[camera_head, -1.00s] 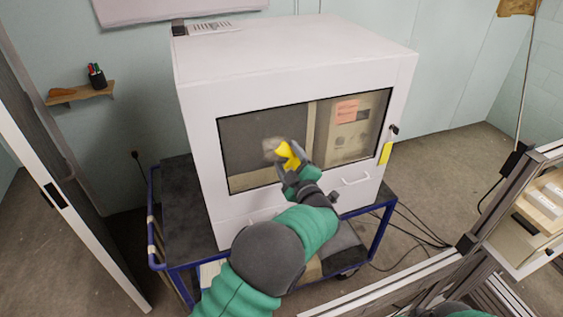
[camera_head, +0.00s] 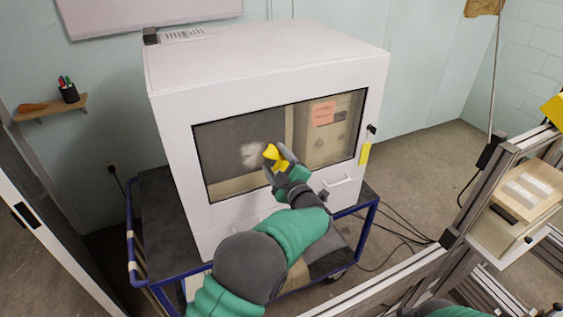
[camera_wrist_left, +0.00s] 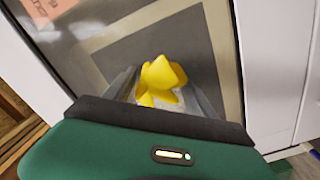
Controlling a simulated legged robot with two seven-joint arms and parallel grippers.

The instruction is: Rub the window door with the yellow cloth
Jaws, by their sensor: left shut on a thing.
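The window door (camera_head: 230,135) is a dark glass pane in the front of a large white cabinet. A pale hazy patch (camera_head: 252,155) shows on the glass just left of my gripper. My left gripper (camera_head: 276,157) is shut on the yellow cloth (camera_head: 271,153) in front of the middle of the window. In the left wrist view the yellow cloth (camera_wrist_left: 161,80) sticks out between the two fingers, with the glass close behind it. I cannot tell whether the cloth touches the glass. My right gripper is not in view.
The white cabinet (camera_head: 265,55) stands on a blue-framed cart (camera_head: 165,225). A metal frame (camera_head: 450,215) with boxes stands at the right. A small shelf (camera_head: 50,108) is on the left wall.

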